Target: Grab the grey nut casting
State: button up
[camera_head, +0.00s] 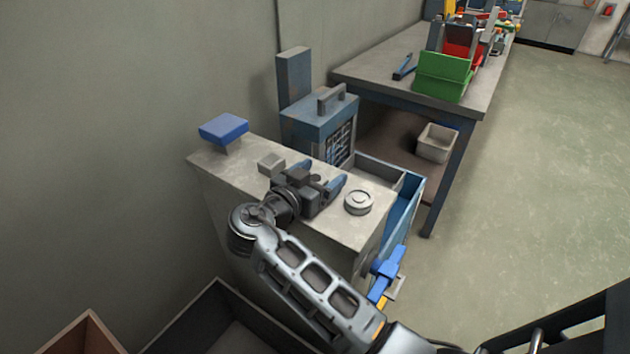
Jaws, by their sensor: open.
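My gripper (319,176) reaches over the grey bench top (235,160), its two blue-tipped fingers apart and pointing away from the camera. Two grey pieces lie on the bench top. One is a round, ringed grey piece (358,201) to the right of the gripper, apart from its fingers. The other is a small grey block (271,163) to the left of the gripper, close to the wrist. I cannot tell for sure which one is the nut casting. The gripper body hides part of the bench top, and whether anything lies between the fingers is unclear.
A blue heater-like box (319,122) with a handle and grille stands just behind the gripper. A blue piece on a stand (224,128) is at the left end. A blue open bin (402,205) adjoins the right side. A workbench (400,85) stands beyond.

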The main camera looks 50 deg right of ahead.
jog(key=c, duration=1.1)
